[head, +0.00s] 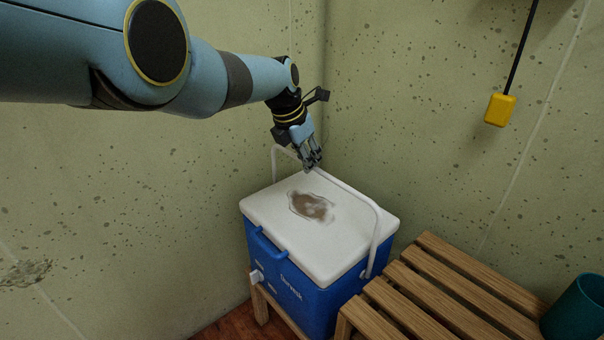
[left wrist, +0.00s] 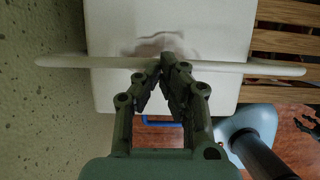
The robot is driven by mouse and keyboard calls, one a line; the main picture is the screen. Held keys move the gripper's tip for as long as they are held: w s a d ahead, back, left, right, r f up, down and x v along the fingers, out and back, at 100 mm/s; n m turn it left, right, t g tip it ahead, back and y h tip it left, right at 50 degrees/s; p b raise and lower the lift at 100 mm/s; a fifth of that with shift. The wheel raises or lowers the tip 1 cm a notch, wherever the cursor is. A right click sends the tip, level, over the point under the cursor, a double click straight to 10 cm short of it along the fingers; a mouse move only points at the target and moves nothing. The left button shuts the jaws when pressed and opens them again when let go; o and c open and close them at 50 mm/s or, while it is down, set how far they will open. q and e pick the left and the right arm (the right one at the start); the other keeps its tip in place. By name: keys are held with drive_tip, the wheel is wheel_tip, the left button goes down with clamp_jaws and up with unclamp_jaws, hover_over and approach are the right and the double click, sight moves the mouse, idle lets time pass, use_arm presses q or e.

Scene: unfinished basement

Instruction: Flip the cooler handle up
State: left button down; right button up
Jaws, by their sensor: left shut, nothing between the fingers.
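The cooler has a blue body (head: 296,287) and a white lid (head: 345,240) with a brown stain. Its white handle (head: 350,190) stands raised in an arch above the lid; its exact tilt is hard to tell. In the left wrist view the handle (left wrist: 90,62) crosses the picture as a level bar in front of the lid (left wrist: 205,22). My left gripper (head: 312,166) points down at the middle of the handle. Its fingertips (left wrist: 162,62) are together at the bar, with nothing between them; whether they touch it is unclear.
The cooler stands on a wooden support (head: 262,306) in the wall corner. A slatted wooden bench (head: 440,292) is close on its right, with a teal cup (head: 577,310) on it. A yellow box (head: 499,109) hangs from a black cord on the right wall.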

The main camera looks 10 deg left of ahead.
use_arm(q)
drive_tip(key=shift+w+d, duration=0.1)
drive_tip(key=shift+d, duration=0.1)
drive_tip(key=shift+r, duration=0.1)
idle(0.4)
drive_tip(key=v, duration=1.2)
